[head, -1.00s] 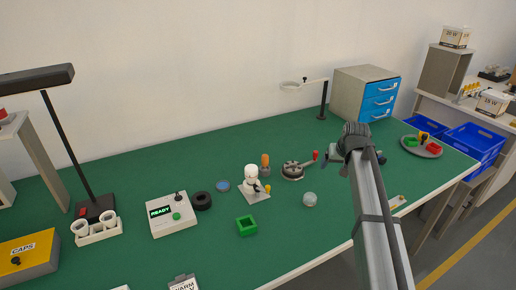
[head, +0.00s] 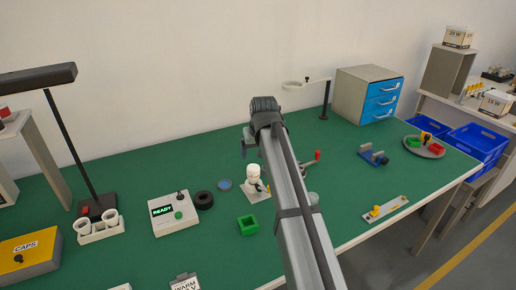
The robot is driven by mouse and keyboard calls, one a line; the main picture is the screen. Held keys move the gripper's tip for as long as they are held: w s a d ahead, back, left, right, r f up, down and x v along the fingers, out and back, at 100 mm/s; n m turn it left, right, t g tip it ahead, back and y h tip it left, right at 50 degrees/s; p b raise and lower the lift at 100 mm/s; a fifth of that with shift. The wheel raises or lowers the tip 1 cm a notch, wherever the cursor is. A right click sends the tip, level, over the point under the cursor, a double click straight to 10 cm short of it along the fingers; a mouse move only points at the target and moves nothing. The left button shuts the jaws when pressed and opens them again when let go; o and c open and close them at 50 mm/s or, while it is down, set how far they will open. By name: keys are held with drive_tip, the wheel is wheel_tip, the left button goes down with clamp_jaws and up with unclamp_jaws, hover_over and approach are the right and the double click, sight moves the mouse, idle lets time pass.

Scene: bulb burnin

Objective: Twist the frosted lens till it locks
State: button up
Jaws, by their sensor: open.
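A white fixture (head: 254,188) stands upright on a pale plate in the middle of the green bench. Its rounded white top (head: 253,171) looks like the frosted lens, though I cannot tell for sure or see whether it is locked. My gripper (head: 251,143) shows only partly, at the far end of my arm, just above the fixture in the picture. It is open. Its fingertips are mostly hidden, and I see no contact with the white top. My arm hides the bench just right of the fixture.
A green square block (head: 247,225) sits in front of the fixture. A box reading READY (head: 173,213), a black ring (head: 203,200) and a blue disc (head: 224,185) lie to its left. A blue clamp-like tool (head: 373,155) and a pale strip (head: 384,210) are at right.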

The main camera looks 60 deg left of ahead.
sight(253, 168)
drive_tip(key=x, duration=1.2)
drive_tip(key=c, duration=1.1)
drive_tip(key=shift+m+t, duration=0.5)
drive_tip(key=shift+m, duration=1)
drive_tip(key=shift+s+h, duration=0.1)
drive_tip(key=shift+h, duration=0.2)
